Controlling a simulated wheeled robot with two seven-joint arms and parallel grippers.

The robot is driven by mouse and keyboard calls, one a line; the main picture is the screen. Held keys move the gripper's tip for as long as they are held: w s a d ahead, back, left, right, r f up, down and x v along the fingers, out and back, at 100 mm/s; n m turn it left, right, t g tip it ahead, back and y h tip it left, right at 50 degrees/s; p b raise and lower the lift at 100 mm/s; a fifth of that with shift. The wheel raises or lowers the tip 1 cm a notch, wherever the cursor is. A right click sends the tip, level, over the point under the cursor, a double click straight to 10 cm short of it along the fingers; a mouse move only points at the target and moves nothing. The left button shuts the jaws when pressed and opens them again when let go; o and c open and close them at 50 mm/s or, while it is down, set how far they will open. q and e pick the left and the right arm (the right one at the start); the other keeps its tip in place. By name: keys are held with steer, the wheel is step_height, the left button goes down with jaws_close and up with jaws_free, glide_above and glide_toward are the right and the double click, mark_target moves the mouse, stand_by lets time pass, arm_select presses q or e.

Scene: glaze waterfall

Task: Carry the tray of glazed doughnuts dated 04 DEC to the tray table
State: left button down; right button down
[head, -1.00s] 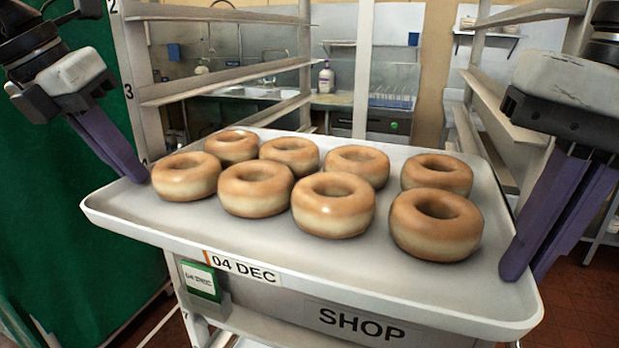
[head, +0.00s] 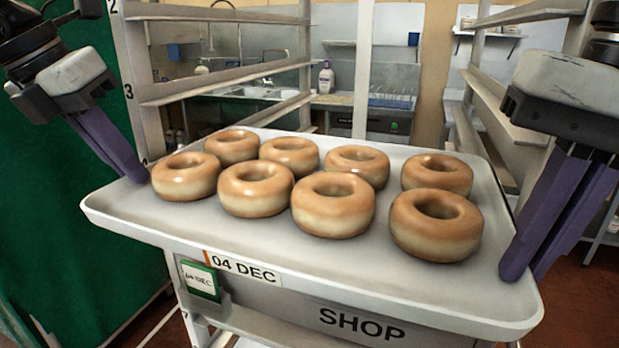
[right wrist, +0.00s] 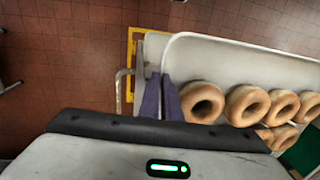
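The pale tray (head: 330,270) holds several glazed doughnuts (head: 333,205) and has a "04 DEC" label (head: 243,269) on its front edge. It looks roughly level. My left gripper (head: 130,170) has its purple fingers at the tray's left rim. My right gripper (head: 525,265) has its fingers at the right rim. In the right wrist view the right gripper's fingers (right wrist: 162,98) are close together with the tray's rim (right wrist: 168,60) between them. The left fingers look closed on the rim, with their tips partly hidden by it.
A rack with ledges (head: 225,82) stands behind the tray, numbered on its left post. A green curtain (head: 60,230) hangs left. Open tiled floor (right wrist: 60,60) shows beside the tray.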

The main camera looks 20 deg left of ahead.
arm_select(q)
steer(key=shift+r, duration=0.15)
arm_select(e)
steer(key=shift+r, duration=0.1)
